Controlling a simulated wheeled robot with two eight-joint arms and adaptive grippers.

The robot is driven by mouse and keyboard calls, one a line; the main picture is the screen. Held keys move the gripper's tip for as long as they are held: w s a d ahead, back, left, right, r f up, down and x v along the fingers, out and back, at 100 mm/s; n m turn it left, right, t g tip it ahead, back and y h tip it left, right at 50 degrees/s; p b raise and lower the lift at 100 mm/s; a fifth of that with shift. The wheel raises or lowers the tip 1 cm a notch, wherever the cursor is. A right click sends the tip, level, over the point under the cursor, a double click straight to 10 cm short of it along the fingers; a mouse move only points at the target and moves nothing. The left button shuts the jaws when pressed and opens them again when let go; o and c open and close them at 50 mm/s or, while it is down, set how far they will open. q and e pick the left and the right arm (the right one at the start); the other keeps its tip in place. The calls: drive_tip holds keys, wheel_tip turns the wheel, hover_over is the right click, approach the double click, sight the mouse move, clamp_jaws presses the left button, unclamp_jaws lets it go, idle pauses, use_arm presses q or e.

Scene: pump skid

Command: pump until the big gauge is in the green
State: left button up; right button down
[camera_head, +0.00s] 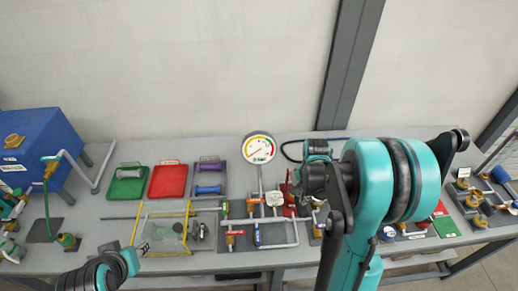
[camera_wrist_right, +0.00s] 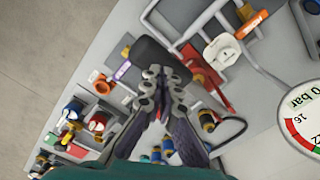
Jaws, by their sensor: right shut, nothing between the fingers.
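The big gauge (camera_head: 259,148) stands upright on a pipe at the back of the bench. Its round white face has coloured arcs, but the needle is too small to read surely. It shows partly at the right edge of the right wrist view (camera_wrist_right: 308,112). Red pump parts (camera_head: 286,194) show beside the pipework, partly hidden by my right gripper (camera_head: 308,186). In the wrist view my right gripper (camera_wrist_right: 166,84) is shut and empty, its tips close to a dark block (camera_wrist_right: 160,58); I cannot tell whether they touch. My left gripper (camera_head: 138,250) is low at left, its jaws unclear.
A smaller white gauge (camera_head: 274,198) and valves with orange tags sit on the grey pipework. Green (camera_head: 127,184) and red (camera_head: 168,181) trays, a yellow-edged clear box (camera_head: 161,228) and a blue tank (camera_head: 38,146) stand to the left. Brass fittings (camera_head: 478,197) crowd the right end.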

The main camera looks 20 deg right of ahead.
drive_tip(key=shift+f, duration=0.1)
wheel_tip(320, 180, down, 9)
drive_tip(key=b, duration=0.8)
wheel_tip(320, 180, up, 9)
drive_tip(key=p, duration=0.6)
drive_tip(key=shift+r, duration=0.2)
drive_tip(key=shift+f, duration=0.1)
idle(0.5)
